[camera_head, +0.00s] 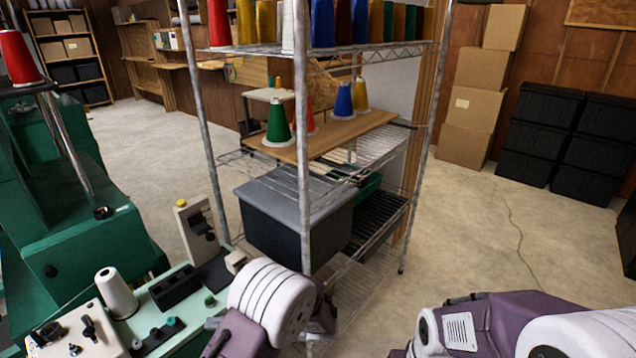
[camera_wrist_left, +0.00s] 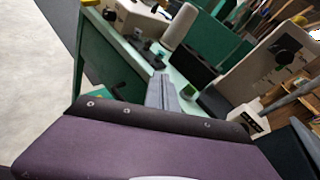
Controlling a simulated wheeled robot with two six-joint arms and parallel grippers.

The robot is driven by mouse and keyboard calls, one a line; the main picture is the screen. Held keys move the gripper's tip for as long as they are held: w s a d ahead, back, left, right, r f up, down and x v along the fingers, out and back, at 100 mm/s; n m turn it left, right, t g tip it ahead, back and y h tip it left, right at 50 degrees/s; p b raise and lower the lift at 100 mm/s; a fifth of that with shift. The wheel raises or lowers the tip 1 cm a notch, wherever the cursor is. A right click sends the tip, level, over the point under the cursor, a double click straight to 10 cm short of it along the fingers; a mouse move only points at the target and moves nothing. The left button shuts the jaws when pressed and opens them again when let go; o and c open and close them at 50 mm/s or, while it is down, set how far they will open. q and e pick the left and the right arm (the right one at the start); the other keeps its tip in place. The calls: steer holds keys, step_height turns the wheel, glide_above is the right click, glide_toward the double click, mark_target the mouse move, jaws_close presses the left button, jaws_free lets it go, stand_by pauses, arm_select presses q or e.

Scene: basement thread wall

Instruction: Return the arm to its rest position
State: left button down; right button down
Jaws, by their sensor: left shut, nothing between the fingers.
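My left arm comes in at the bottom of the head view, with a white ribbed joint and purple links in front of the wire rack. Its fingers are hard to make out there. In the left wrist view my left gripper (camera_wrist_left: 162,92) shows as grey fingers shut together with nothing between them. Beyond them is the green sewing or winding machine's bench (camera_wrist_left: 120,55), which also shows in the head view (camera_head: 180,305). My right arm's purple and white links show at the lower right of the head view; its gripper is not in view.
A wire rack (camera_head: 303,180) stands close ahead, holding thread cones, a wooden board (camera_head: 345,135) and a grey-lidded bin (camera_head: 290,230). A white cone (camera_head: 116,293) stands on the bench. Boxes (camera_head: 470,110) and black crates (camera_head: 540,130) line the back right. Floor is open to the right.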

arm_select(q)
steer(key=s+a+n+g+h, duration=0.3)
steer(key=s+n+h, duration=0.1)
steer(key=s, duration=0.2)
steer(key=s+a+n+g+h, duration=0.3)
steer(key=s+n+h, duration=0.1)
steer(key=s+n, duration=0.15)
steer(key=s+d+f+n+t+h, duration=0.1)
steer(key=d+f+n+t+h, duration=0.15)
steer(key=d+h, duration=0.2)
steer(key=s+d+f+n+t+h, duration=0.1)
steer(key=s+d+n+t+h, duration=0.1)
steer(key=d+n+h, duration=0.3)
steer(key=w+d+r+y+p, duration=0.1)
steer(key=w+r+y+p, duration=0.1)
steer(key=r+p, duration=1.1)
steer(key=shift+w+d+m+t, duration=0.3)
steer(key=shift+w+m+t, duration=0.1)
steer(key=shift+w, duration=0.1)
